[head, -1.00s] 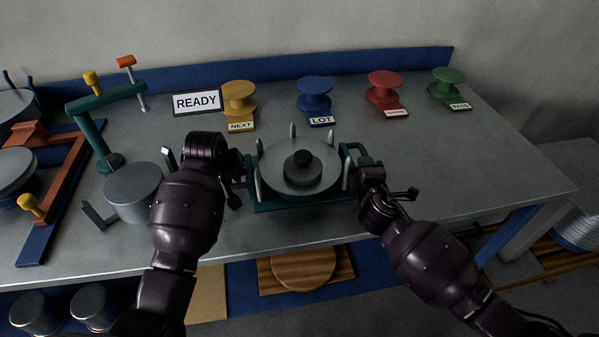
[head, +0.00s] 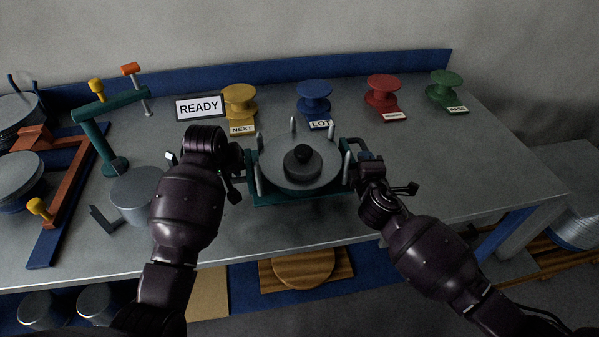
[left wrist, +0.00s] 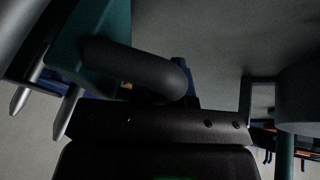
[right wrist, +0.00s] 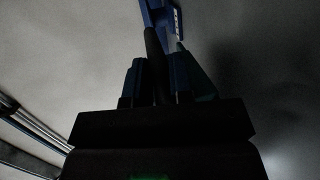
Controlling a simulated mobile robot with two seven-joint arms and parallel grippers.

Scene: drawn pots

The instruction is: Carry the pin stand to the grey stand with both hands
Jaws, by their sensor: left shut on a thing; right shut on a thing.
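The pin stand (head: 300,198) has a dark green base, upright grey pins and side handles. A grey disc (head: 275,165) with a black knob sits among the pins. My left gripper (head: 241,172) is shut on the stand's left handle; this dark curved handle (left wrist: 140,70) shows in the left wrist view. My right gripper (head: 364,160) is shut on the right handle; part of it (right wrist: 156,65) shows between the fingers in the right wrist view. A grey round stand (head: 130,196) is on the bench at left, partly hidden by my left arm.
Yellow (head: 240,103), blue (head: 315,97), red (head: 382,94) and green (head: 445,90) spool-shaped stands line the back, with labels in front. A READY sign (head: 199,107) stands at back left. A green post with an arm (head: 97,140) rises beyond the grey stand. The bench's right side is clear.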

